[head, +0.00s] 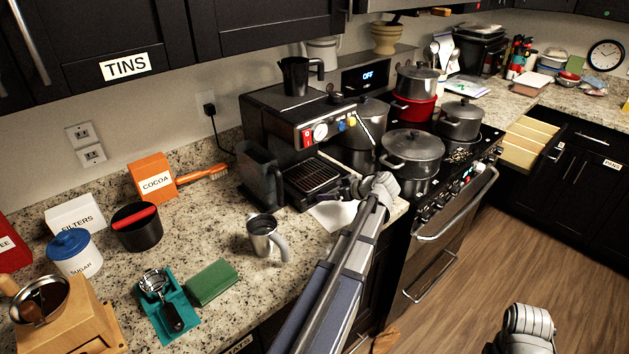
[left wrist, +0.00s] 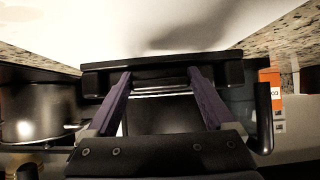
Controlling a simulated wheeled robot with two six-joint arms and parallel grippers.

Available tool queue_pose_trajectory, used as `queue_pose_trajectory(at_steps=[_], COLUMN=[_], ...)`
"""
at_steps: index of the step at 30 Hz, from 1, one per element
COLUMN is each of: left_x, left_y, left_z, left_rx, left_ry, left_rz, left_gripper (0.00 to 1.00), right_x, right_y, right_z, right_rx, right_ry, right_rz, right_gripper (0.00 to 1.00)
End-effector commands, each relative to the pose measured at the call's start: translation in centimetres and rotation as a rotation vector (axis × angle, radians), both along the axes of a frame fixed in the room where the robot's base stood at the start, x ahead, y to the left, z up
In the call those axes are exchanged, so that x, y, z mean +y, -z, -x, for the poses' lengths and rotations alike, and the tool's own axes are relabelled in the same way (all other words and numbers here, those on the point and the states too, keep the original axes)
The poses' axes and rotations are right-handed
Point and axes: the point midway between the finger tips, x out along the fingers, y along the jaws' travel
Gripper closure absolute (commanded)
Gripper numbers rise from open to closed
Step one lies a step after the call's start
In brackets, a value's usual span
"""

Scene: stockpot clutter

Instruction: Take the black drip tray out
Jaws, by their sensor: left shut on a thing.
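The black drip tray (head: 313,174) with its slotted top sits at the base of the black espresso machine (head: 290,115) in the head view. My left gripper (head: 347,188) is at the tray's front right side, and its arm hides part of the counter there. In the left wrist view, the two purple fingers of my left gripper (left wrist: 160,88) are shut on the black drip tray (left wrist: 165,68), which spans the space between and beyond them. I cannot tell whether the tray is still fully seated. My right gripper is not in view; only a grey-white part of my right arm shows.
A steel mug (head: 264,236) stands on the counter in front of the machine, near my left arm. A clear water tank (head: 260,172) is left of the tray. A white sheet (head: 335,213) lies below the gripper. Stove pots (head: 412,150) stand close on the right.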

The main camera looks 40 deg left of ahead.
Motion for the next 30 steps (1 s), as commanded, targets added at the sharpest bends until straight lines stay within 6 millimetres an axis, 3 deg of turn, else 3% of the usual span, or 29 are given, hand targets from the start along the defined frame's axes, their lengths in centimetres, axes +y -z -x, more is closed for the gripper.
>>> queue_pose_trajectory(at_steps=[1,11,30], left_x=[0.8,0.6,-3.5], left_y=[-0.3,-0.5,-0.3], left_z=[-0.1,-0.1,0.4], left_rx=[0.002,0.001,0.002], left_ry=[-0.003,-0.002,-0.002], left_rz=[-0.013,-0.013,-0.008], left_gripper=[0.91,0.91,0.91], right_x=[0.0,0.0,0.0], right_y=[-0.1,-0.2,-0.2], right_z=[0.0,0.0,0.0], right_rx=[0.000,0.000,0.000], right_ry=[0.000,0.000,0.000], right_rz=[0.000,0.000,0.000], right_gripper=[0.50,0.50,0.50])
